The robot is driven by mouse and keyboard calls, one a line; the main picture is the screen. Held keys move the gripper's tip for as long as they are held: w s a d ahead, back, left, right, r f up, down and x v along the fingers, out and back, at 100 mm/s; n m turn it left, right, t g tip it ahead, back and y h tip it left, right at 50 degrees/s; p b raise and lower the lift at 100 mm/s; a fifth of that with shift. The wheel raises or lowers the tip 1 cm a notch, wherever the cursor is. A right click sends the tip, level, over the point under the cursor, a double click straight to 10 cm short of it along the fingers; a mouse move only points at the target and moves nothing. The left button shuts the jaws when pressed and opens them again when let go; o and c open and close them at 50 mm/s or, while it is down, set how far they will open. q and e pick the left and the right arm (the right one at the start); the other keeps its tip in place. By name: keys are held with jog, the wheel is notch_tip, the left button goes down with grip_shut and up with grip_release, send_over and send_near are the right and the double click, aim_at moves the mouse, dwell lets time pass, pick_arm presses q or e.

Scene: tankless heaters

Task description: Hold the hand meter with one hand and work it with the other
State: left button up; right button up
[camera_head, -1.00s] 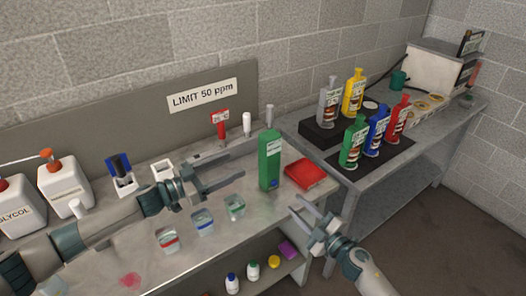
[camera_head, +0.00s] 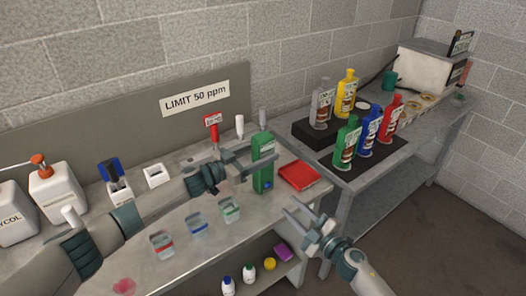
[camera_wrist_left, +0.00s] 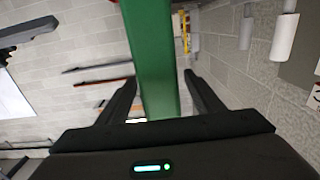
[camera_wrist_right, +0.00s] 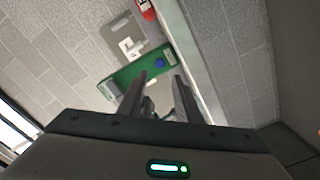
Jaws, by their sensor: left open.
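The hand meter is a green upright box (camera_head: 264,180) with a pale label and a blue button low on its face, standing near the right end of the bench. My left gripper (camera_head: 272,152) is open, with its fingers on either side of the meter's upper part. The left wrist view shows the green body (camera_wrist_left: 152,65) between the two fingers; I cannot tell whether they touch it. My right gripper (camera_head: 291,219) is open and empty, in front of and below the meter. The right wrist view shows the meter (camera_wrist_right: 135,72) and its blue button (camera_wrist_right: 158,63) beyond the fingertips.
Several sample cups, including a green-banded one (camera_head: 229,210), stand in front of my left arm. Coloured bottles (camera_head: 347,143) stand on the right table.

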pick_arm(q)
jog(key=shift+w+d, duration=0.2)
jog(key=shift+d, duration=0.05)
jog(key=c, duration=1.3)
jog(key=shift+o, duration=0.2)
pick_arm(e)
grip_shut()
dwell(0.4)
